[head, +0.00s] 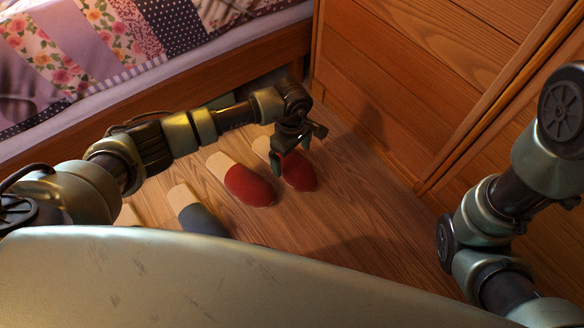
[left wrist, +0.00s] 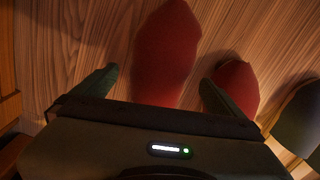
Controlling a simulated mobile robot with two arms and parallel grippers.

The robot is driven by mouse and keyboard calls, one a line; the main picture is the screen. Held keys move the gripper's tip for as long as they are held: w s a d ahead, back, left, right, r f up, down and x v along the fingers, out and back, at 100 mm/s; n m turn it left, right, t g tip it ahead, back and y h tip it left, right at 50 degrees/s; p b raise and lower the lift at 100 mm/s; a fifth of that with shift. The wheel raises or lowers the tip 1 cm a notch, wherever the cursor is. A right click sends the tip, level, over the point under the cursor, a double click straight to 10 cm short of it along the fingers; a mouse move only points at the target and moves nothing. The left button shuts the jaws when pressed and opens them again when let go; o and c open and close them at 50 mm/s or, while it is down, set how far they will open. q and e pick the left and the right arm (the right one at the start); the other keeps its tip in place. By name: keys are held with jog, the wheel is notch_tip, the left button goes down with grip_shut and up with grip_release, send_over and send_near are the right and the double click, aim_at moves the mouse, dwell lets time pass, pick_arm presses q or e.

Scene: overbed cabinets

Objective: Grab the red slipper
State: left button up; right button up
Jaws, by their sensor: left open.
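Two red slippers with cream insoles lie side by side on the wood floor, toes toward the lower right in the head view. The right red slipper (head: 299,172) is partly hidden by my left gripper (head: 291,160), which hangs over it with its jaws apart. The left red slipper (head: 249,186) lies just beside it, clear of the gripper. In the left wrist view, one red slipper (left wrist: 165,55) extends between the two open fingers of my left gripper (left wrist: 162,90). The other red slipper (left wrist: 236,85) is partly behind the finger on the right. My right gripper is out of view.
A grey-blue slipper (head: 201,219) lies left of the red pair and also shows in the left wrist view (left wrist: 298,118). The bed (head: 150,85) is behind, and a wooden cabinet (head: 385,85) stands at the right. The floor (head: 350,215) right of the red slippers is clear.

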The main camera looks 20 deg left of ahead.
pick_arm(q)
notch_tip(320, 180, down, 5)
jog(key=b, duration=0.3)
jog(key=shift+s+d+r+b, duration=0.1)
jog(key=shift+r+b, duration=0.1)
jog(key=shift+b, duration=0.15)
jog(key=shift+r, duration=0.1)
jog(key=c, duration=1.3)
jog(key=shift+r, duration=0.15)
